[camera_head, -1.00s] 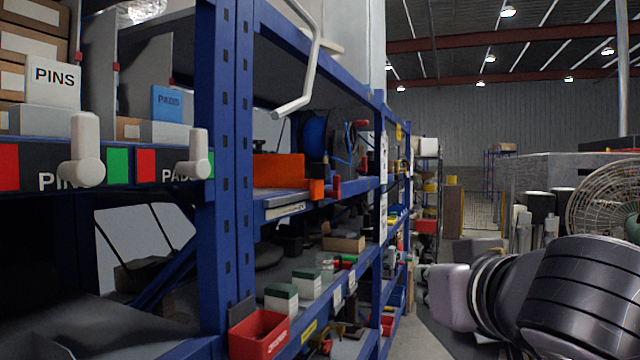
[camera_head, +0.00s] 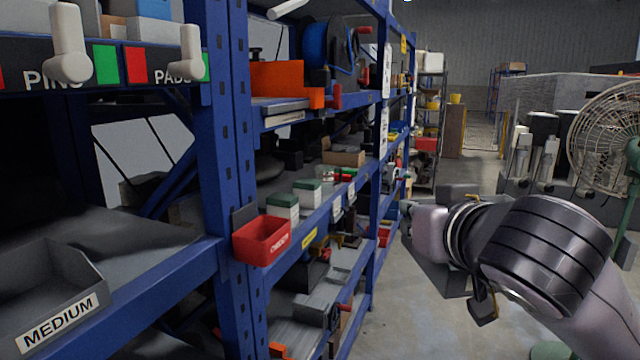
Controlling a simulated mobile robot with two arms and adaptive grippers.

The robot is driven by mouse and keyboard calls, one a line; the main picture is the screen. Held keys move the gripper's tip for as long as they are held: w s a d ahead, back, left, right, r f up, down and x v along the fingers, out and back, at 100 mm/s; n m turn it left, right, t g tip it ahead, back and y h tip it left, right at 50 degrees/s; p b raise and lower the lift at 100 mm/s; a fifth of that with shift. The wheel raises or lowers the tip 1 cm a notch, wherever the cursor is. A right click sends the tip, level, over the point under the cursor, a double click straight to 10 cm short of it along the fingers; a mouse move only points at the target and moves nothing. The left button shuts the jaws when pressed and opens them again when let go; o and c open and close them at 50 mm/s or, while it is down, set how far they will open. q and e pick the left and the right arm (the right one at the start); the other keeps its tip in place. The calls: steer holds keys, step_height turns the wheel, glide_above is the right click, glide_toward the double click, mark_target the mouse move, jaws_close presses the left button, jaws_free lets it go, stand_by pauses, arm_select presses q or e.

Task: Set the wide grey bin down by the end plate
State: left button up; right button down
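A grey open-topped bin (camera_head: 62,292) labelled MEDIUM sits on the lower left shelf, cut by the picture's left edge. I see no bin marked as wide and cannot tell whether this is the task's one. I cannot pick out an end plate. My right arm comes in from the lower right. Its gripper (camera_head: 482,303) is mostly hidden by the arm, with a small dark part showing below it. A dark grey shape (camera_head: 437,268) shows beside and below the wrist. I cannot tell whether it is held or stands behind. My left gripper is out of view.
A blue shelf rack (camera_head: 220,170) fills the left and centre. A red bin (camera_head: 262,241) hangs at its front edge, near green-and-white boxes (camera_head: 283,207). A fan (camera_head: 603,138) stands at the right. Bare floor (camera_head: 395,325) lies between rack and arm.

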steer(key=s+d+f+h, duration=0.1)
steer(key=d+f, duration=0.1)
steer(key=f, duration=1)
steer(key=d+f, duration=0.2)
steer(key=f, duration=1)
steer(key=s+d+f+m, duration=0.1)
steer(key=s+d+f, duration=0.1)
steer(key=s+f, duration=0.4)
steer(key=shift+f+h+b, duration=0.3)
steer(key=shift+f+b, duration=0.15)
steer(key=shift+f, duration=0.05)
